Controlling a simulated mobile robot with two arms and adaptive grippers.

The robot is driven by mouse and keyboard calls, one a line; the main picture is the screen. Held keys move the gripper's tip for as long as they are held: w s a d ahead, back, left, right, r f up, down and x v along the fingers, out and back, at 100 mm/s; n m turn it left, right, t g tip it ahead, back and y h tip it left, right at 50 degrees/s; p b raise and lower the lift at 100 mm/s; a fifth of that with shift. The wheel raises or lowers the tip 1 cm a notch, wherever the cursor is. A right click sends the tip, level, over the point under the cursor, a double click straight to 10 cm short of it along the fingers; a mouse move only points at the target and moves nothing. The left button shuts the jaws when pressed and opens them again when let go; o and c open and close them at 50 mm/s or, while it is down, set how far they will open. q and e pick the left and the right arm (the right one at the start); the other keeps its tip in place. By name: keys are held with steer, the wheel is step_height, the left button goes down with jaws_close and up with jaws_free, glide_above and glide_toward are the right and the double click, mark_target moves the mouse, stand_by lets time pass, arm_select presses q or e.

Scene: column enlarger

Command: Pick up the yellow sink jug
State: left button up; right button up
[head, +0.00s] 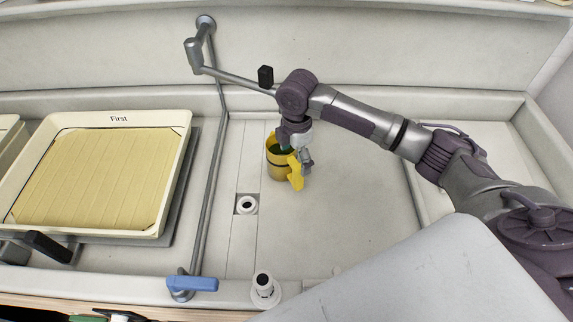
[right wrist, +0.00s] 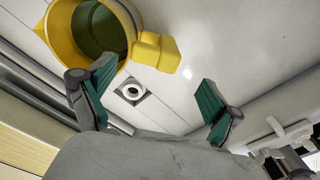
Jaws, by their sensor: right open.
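The yellow sink jug (head: 277,168) stands upright in the sink, right of the drain strip, in the head view. Its yellow handle (head: 296,174) faces the lower right. The jug also shows at the upper left of the right wrist view (right wrist: 68,38), with the handle (right wrist: 156,53) pointing right. My right gripper (head: 297,153) is over the jug's right side and hides part of its rim. In the wrist view its two green-padded fingers (right wrist: 152,88) are wide apart with nothing between them. The left finger overlaps the jug's edge. My left gripper is not in view.
A cream tray labelled First (head: 172,178) lies at the left. A metal pipe (head: 217,170) with a blue lever (head: 192,284) runs between tray and jug. A swivel spout with a black tip (head: 265,76) hangs behind the jug. A drain (head: 246,204) is front left; the sink floor at right is clear.

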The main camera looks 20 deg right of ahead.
mark_target(296, 163)
steer(key=shift+f, duration=0.5)
steer(key=shift+w+d+f+p, duration=0.2)
steer(key=shift+f+p, duration=0.1)
steer(key=shift+f, duration=0.3)
step_height(296, 163, down, 4)
steer(key=shift+w+d+r+p, duration=0.15)
steer(key=shift+r+p, duration=0.1)
steer(key=shift+p, duration=0.3)
steer(key=shift+f, duration=0.4)
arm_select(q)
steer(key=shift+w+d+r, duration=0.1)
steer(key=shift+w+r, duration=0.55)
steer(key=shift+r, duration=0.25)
arm_select(e)
steer(key=shift+c, duration=0.2)
steer(key=shift+c, duration=1.2)
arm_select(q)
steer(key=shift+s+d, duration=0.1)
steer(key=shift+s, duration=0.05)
arm_select(e)
jaws_close()
steer(key=shift+r, duration=0.1)
